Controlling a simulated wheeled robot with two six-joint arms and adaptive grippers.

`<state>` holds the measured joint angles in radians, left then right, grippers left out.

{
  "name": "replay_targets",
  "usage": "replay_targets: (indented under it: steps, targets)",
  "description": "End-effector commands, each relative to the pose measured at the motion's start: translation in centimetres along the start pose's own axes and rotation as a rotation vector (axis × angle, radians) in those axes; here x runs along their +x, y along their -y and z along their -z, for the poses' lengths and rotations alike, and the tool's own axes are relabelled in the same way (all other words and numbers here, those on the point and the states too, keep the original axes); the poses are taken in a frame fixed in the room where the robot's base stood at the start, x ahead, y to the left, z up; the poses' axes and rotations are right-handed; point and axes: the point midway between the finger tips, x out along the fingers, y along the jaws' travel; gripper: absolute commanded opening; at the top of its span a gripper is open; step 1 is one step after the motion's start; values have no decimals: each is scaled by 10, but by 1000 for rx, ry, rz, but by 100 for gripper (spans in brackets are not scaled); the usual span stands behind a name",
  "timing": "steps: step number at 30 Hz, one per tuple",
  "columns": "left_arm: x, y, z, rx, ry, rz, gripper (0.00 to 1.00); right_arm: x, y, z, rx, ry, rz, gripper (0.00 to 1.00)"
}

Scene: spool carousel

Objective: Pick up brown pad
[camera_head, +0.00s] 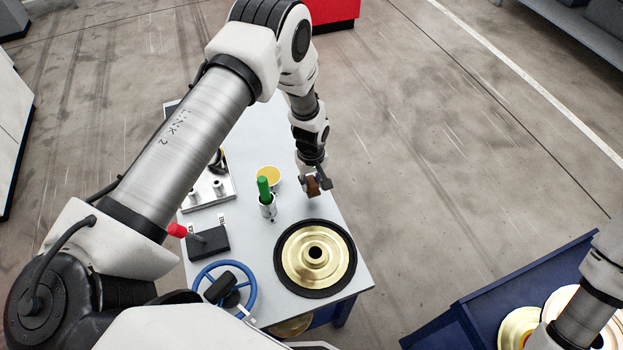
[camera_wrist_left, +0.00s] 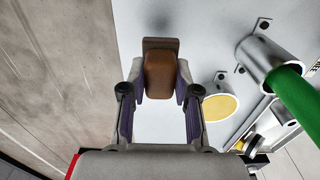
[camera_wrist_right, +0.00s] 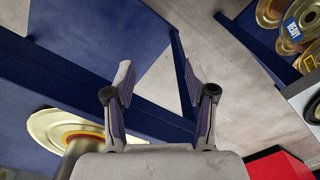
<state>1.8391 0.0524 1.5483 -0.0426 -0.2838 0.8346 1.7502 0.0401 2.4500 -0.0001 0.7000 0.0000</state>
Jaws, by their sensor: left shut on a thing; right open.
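The brown pad (camera_wrist_left: 161,72) is between the fingertips of my left gripper (camera_wrist_left: 160,85), which is shut on it. In the head view the pad (camera_head: 312,186) shows at the tip of my left gripper (camera_head: 316,183), above the far right part of the light table (camera_head: 345,250). In the left wrist view the table surface lies behind it; I cannot tell how high the pad is held. My right gripper (camera_wrist_right: 158,92) is open and empty, near blue surfaces. Its fingertips are hidden in the head view.
A metal cup with a green handle (camera_head: 264,188) and a yellow-filled cup (camera_head: 268,174) stand left of the pad. A gold spool on a black disc (camera_head: 315,256), a blue handwheel (camera_head: 247,290) and a dark box with a red-knobbed lever (camera_head: 208,240) are nearer. A blue bench (camera_head: 480,305) holds spools.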

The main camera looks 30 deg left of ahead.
Motion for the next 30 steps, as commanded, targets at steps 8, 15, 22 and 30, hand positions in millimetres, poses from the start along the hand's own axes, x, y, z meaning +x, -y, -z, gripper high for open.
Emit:
replay_targets:
  steps: [8, 15, 22, 30]
  targets:
    - [-18, 18, -77, 4, 5, 12, 0, -57, 0, 0, 0, 0, 0, 56]
    - [-24, 21, -102, 2, 4, 9, 0, -132, 1, 0, 0, 0, 0, 56]
    - [-20, 26, -129, 2, 5, 8, 0, -184, 1, 0, 0, 0, 0, 56]
    - [-13, 30, -149, 2, 2, 5, 0, -199, 1, 0, 0, 0, 0, 56]
